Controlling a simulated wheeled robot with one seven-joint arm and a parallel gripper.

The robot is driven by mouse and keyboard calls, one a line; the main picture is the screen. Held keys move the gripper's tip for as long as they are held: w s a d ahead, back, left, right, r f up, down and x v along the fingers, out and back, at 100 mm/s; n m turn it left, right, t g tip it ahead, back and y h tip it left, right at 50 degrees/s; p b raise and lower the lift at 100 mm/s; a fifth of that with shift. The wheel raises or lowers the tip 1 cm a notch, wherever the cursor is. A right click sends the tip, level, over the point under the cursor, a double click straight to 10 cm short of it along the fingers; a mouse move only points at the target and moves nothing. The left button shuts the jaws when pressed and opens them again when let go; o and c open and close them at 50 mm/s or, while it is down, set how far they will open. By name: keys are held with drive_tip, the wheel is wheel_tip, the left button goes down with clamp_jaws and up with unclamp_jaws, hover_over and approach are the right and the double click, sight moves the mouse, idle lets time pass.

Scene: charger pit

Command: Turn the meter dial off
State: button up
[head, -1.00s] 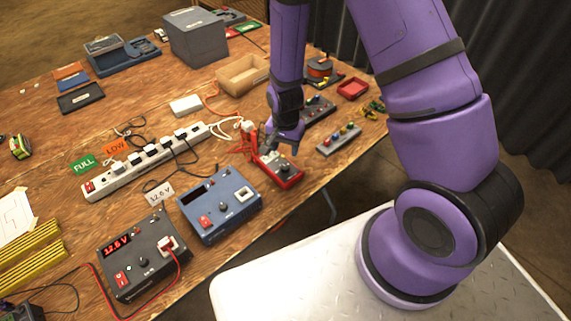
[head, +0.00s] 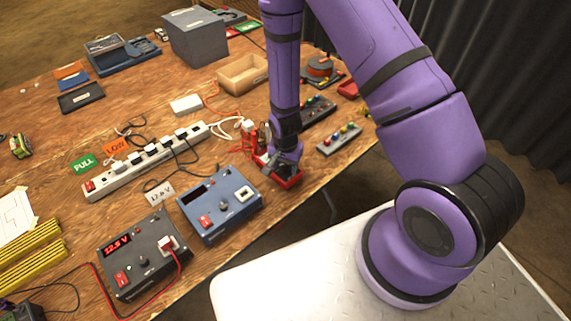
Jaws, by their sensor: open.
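The meter (head: 291,183), a small box with a red edge and a dark face, lies near the table's front edge, to the right of the blue charger. My gripper (head: 279,172) is right over it, pointing down, and is open. The gripper covers most of the meter's face, so the dial is hidden. I cannot tell whether the fingers touch the dial or are around it.
The blue charger (head: 232,214) and a black charger (head: 120,262) reading about 12.5 V stand to the left. A white power strip (head: 125,173) with plugs lies behind. A row of coloured knobs (head: 340,138) and an open cardboard box (head: 243,74) are nearby.

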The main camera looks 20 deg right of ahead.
drive_tip(key=c, duration=0.9)
drive_tip(key=shift+n, duration=0.4)
drive_tip(key=n, duration=0.5)
drive_tip(key=shift+n, duration=0.4)
drive_tip(key=n, duration=0.5)
drive_tip(key=shift+n, duration=0.3)
drive_tip(key=o, duration=0.9)
